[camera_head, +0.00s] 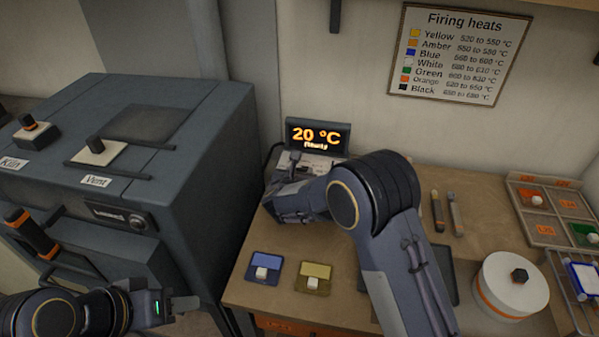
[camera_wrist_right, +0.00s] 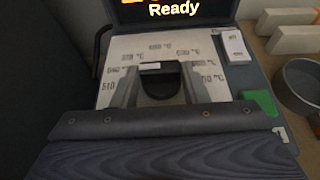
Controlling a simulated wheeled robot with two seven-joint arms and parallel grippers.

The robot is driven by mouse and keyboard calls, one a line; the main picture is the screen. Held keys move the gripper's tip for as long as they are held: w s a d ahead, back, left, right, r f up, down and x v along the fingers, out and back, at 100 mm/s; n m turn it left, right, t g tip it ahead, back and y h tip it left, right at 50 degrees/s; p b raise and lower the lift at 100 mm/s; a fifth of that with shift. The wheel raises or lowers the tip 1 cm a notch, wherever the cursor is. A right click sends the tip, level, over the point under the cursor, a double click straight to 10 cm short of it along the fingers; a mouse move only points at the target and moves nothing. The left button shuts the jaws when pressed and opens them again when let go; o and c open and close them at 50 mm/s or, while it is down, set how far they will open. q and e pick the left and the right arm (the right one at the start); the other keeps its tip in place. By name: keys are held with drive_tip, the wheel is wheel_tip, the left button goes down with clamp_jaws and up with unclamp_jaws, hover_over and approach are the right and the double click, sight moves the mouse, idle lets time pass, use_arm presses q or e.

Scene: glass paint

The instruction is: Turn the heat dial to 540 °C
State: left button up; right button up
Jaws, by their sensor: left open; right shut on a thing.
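The heat dial (camera_wrist_right: 160,88) is a dark round knob on a pale scale plate (camera_wrist_right: 118,50) in the right wrist view. A light mark shows at its top edge. Temperature labels ring it; 510 reads at the left, while most others are blurred. My right gripper (camera_wrist_right: 160,80) is shut on the dial, one finger on each side. In the head view the arm hides most of the dial unit. The display (camera_head: 318,136) above it reads 20 °C, Ready. My left gripper (camera_head: 178,305) is open and empty at the lower left, in front of the kiln, away from the dial.
The dark kiln (camera_head: 215,150) stands left of the table, with Kiln and Vent controls on top. A Firing heats chart (camera_head: 455,55) hangs on the wall. Blue (camera_head: 263,268) and yellow (camera_head: 313,278) pads lie at the table's front. A white turntable (camera_head: 511,285) stands right.

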drive_tip(key=shift+a+m+g+h+p, duration=0.2)
drive_tip(key=shift+m+g+h, duration=0.05)
drive_tip(key=shift+m+h, duration=0.4)
drive_tip(key=shift+a+m+g+h+p, duration=0.15)
drive_tip(key=shift+m+g+h, duration=0.1)
drive_tip(key=shift+m+h, duration=0.35)
drive_tip(key=shift+w+a+m+g+h, duration=0.15)
drive_tip(key=shift+m+g+h, duration=0.35)
drive_tip(key=shift+m+h, duration=0.4)
drive_tip(key=shift+w+a+m+g+h, duration=0.1)
drive_tip(key=shift+m+g+h, duration=0.4)
drive_tip(key=shift+m+h, duration=0.35)
drive_tip(key=shift+b, duration=0.3)
drive_tip(key=o, duration=1)
drive_tip(key=shift+r, duration=0.1)
